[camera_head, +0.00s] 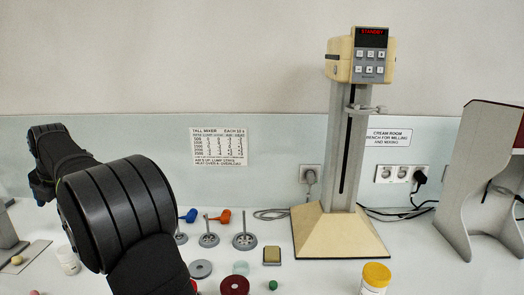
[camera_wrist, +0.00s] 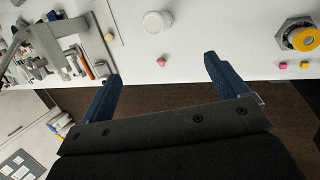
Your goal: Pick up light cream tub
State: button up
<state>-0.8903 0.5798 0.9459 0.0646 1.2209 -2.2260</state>
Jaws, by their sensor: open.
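A white round lid or tub (camera_wrist: 157,24) lies on the white bench in the wrist view, seen from above, beyond my fingertips. My gripper (camera_wrist: 162,67) is open and empty, its two blue fingers spread wide at the bench's edge. In the head view a small white tub (camera_head: 68,261) stands at the left beside my arm. A tub with a yellow lid (camera_head: 376,275) stands at the front right. No label is readable, so I cannot tell which is the light cream tub. My gripper is out of the head view.
Small discs, a dark red ring (camera_head: 234,286) and a green ball (camera_head: 273,285) lie mid-bench.

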jog(key=shift+c, duration=1)
jog(key=m+t+y, duration=0.1)
jog(key=m, duration=2.3)
send_near(67, 250)
jog(key=x, duration=0.7)
jog(key=shift+f, duration=0.1)
jog(key=shift+x, duration=2.7)
jog(key=shift+s, duration=0.1)
